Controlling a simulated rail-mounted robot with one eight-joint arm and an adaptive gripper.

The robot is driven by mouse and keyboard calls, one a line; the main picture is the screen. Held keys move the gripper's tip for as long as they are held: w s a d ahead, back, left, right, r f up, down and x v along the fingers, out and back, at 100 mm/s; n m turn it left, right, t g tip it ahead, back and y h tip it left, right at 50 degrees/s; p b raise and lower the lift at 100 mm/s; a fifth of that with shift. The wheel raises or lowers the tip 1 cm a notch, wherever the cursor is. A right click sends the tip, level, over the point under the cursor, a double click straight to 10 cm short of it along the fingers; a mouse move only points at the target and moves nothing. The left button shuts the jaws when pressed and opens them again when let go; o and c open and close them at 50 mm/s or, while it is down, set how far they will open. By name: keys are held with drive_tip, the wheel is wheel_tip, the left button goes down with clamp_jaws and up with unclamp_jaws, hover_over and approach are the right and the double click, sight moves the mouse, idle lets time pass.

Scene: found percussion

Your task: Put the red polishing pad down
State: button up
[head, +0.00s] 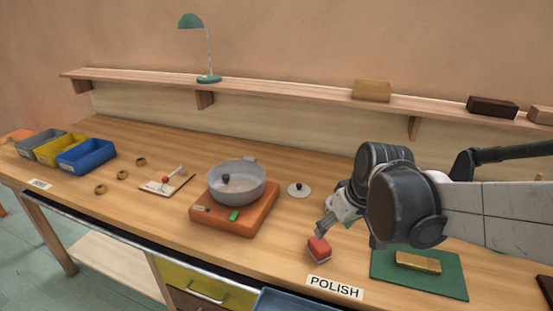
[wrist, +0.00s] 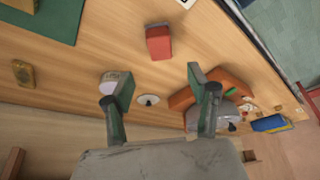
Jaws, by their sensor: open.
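The red polishing pad (head: 318,249) lies on the wooden bench, just behind the POLISH label (head: 334,287) near the front edge. My gripper (head: 322,232) is just above and behind the pad in the head view. In the wrist view the pad (wrist: 159,44) lies beyond the fingertips, with bare bench around it. My gripper (wrist: 160,76) is open there, its two fingers wide apart with nothing held between them. The head view does not show clearly whether the fingertips touch the pad.
A green mat (head: 388,272) with a brass-coloured block (head: 418,261) lies to the right. A pot (head: 237,184) sits on an orange base (head: 225,219) to the left, with a small lid (head: 299,190) beside it. Bins, including a blue one (head: 86,156), stand far left.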

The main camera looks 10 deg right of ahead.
drive_tip(key=s+a+r+m+t+h, duration=0.1)
drive_tip(key=s+r, duration=0.4)
drive_tip(key=s, duration=0.6)
drive_tip(key=shift+a+m+t, duration=0.15)
drive_tip(key=shift+m+t, duration=0.75)
drive_tip(key=shift+m, duration=0.2)
drive_tip(key=shift+s, duration=0.1)
drive_tip(key=o, duration=0.4)
